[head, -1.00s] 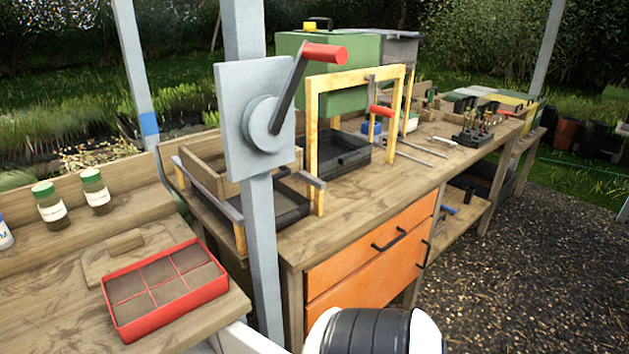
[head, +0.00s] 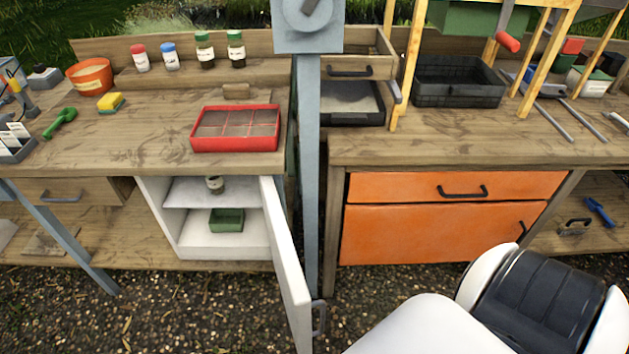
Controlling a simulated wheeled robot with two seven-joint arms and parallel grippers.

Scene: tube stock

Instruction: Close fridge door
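The white fridge (head: 226,252) stands under the left workbench in the head view, with its front open. Its door (head: 285,265) is hinged on the right and swung wide out toward me. A dark handle (head: 319,317) shows at the door's outer edge, near the grey post. Inside, a small jar (head: 215,184) stands on the shelf and a green box (head: 227,220) sits on the floor of the fridge. A white and black part of my own arm shows at the lower right. Neither gripper is in view.
A grey post (head: 309,190) stands close beside the open door. An orange cabinet (head: 400,232) is to its right. A red tray (head: 235,128) lies on the bench above the fridge. Gravel ground (head: 190,315) in front is clear.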

